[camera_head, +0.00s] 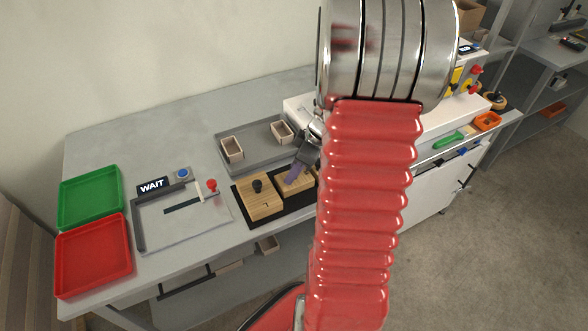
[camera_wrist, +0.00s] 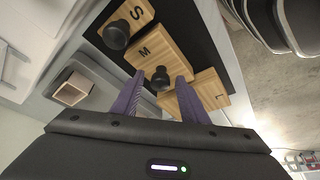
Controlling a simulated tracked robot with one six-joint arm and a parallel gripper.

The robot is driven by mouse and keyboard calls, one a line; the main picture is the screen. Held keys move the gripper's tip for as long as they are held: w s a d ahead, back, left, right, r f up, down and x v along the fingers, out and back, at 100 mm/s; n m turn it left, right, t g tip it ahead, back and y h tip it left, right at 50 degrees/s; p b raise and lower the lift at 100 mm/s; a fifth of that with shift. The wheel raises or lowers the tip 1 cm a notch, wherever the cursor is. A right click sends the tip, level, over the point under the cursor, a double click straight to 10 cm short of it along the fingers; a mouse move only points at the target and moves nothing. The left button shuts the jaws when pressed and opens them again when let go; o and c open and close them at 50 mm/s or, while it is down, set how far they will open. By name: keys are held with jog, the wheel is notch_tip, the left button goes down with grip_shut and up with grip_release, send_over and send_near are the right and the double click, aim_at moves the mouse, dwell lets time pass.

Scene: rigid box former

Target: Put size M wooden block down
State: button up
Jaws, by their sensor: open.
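The size M wooden block (camera_wrist: 166,48) lies on a black mat (camera_wrist: 200,32), between the S block (camera_wrist: 131,17) and the L block (camera_wrist: 212,92). Its letter faces up and its dark knob (camera_wrist: 160,77) shows between my fingertips. My gripper (camera_wrist: 160,80) has its two purple fingers apart, one on each side of the knob. I cannot tell whether either finger touches the knob. In the head view my gripper (camera_head: 290,179) is over the M block (camera_head: 305,184), partly covering it. The L block (camera_head: 261,204) is to its left there; my arm hides much of the S block.
A grey tray (camera_head: 262,164) with two small open boxes (camera_head: 232,150) stands behind the mat. A fixture with a WAIT sign (camera_head: 153,185) is to the left. Green (camera_head: 90,197) and red (camera_head: 93,256) trays are at the table's left end. My arm covers the middle right.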

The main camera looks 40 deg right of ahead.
jog(key=v, duration=1.2)
jog(key=shift+r, duration=0.1)
dwell(0.6)
jog(key=a+r+m+h, duration=0.1)
jog(key=a+r, duration=0.2)
jog(key=a, duration=0.5)
jog(key=a+r+m, duration=0.1)
jog(key=a+r, duration=0.2)
jog(key=a, duration=0.4)
jog(key=s+a+r+m+t, duration=0.1)
jog(key=s+a+m, duration=0.1)
jog(key=a, duration=0.5)
jog(key=s+a+r+m+h, duration=0.1)
jog(key=s+a, duration=0.3)
jog(key=a, duration=0.4)
jog(key=shift+s+r+m+t, duration=0.15)
jog(key=shift+r+m+t, duration=0.25)
jog(key=shift+r, duration=0.35)
jog(key=shift+c, duration=0.4)
